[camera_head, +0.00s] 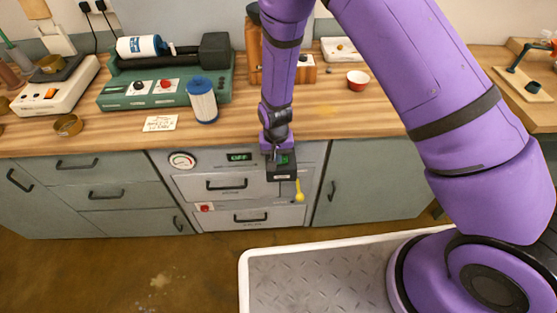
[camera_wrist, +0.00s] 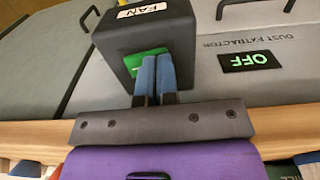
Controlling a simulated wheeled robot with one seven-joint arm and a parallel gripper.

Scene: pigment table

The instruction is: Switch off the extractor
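A dark switch box labelled FAN (camera_wrist: 150,35) fills the upper middle of the wrist view, with a green switch (camera_wrist: 140,63) on its face. In the head view the box (camera_head: 282,175) stands at the cabinet front just below the counter edge. The DUST EXTRACTOR panel has a small display (camera_wrist: 248,61) reading OFF in green; this display (camera_head: 239,157) also shows in the head view. My gripper (camera_wrist: 156,62) has its two blue fingers together, tips overlapping the green switch. Whether they touch it I cannot tell. The gripper (camera_head: 276,153) partly hides the box in the head view.
A yellow pull (camera_head: 299,194) hangs just below and right of the box. The counter (camera_head: 330,115) above carries a green roller machine (camera_head: 150,95), a blue-white filter cartridge (camera_head: 203,102) and a red bowl (camera_head: 357,80). The floor in front of the drawers is clear.

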